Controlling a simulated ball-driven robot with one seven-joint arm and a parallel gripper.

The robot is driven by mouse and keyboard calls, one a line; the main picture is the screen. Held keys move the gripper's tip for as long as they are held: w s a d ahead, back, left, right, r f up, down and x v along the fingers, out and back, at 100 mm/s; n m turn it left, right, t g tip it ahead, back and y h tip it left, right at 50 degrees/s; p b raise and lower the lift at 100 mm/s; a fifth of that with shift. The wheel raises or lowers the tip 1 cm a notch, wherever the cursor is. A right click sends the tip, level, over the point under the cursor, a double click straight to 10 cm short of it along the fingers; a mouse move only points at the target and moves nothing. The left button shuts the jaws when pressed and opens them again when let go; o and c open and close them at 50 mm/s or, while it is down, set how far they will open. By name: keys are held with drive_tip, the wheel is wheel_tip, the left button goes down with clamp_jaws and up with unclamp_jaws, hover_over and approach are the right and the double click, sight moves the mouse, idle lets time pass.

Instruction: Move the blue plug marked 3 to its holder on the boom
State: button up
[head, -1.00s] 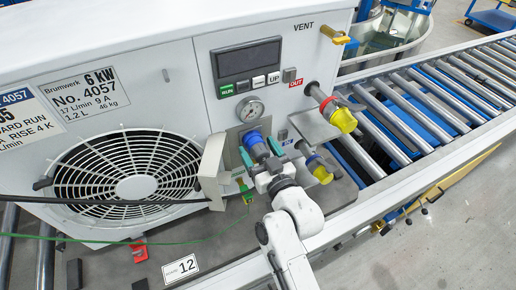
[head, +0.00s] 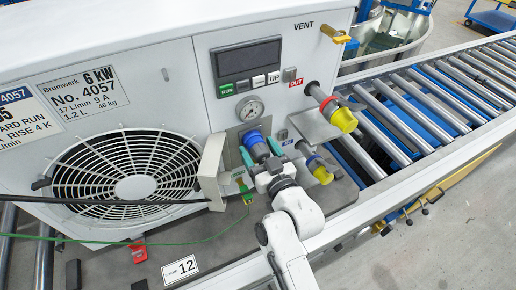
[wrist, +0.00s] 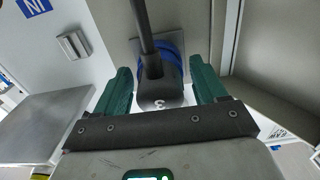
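The blue plug (head: 255,144) sits against the front of the white pump unit, below the round gauge. In the wrist view its dark rear body (wrist: 160,92) carries a "3", with a blue ring behind it and a thick black cable rising from it. My gripper (head: 262,153) is at the plug, its green fingers one on each side. In the wrist view my gripper (wrist: 165,85) looks open, with narrow gaps between fingers and plug. I cannot clearly identify the boom or its holder.
Two yellow-ended fittings (head: 343,120) (head: 322,174) stick out right of the plug. A pale bracket (head: 211,172) stands close on the left, with a green cable (head: 185,242) below it. A roller conveyor (head: 420,105) runs along the right.

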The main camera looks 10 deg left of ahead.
sight(264, 159)
clamp_jaws()
drive_tip(key=shift+b+v, duration=0.65)
drive_tip(key=shift+v, duration=2.35)
drive_tip(key=s+d+f+m+t+h, duration=0.1)
drive_tip(key=s+d+f+m+h, duration=0.2)
drive_tip(key=s+d+f+h, duration=0.2)
drive_tip(key=s+d+f+m+t+h, duration=0.2)
drive_tip(key=d+f, duration=1)
drive_tip(key=d, duration=0.6)
drive_tip(key=s+m+h, duration=0.1)
drive_tip(key=s+h, duration=0.1)
drive_tip(key=h, duration=0.1)
drive_tip(key=shift+s+f+m, duration=0.2)
drive_tip(key=shift+s+m, duration=0.2)
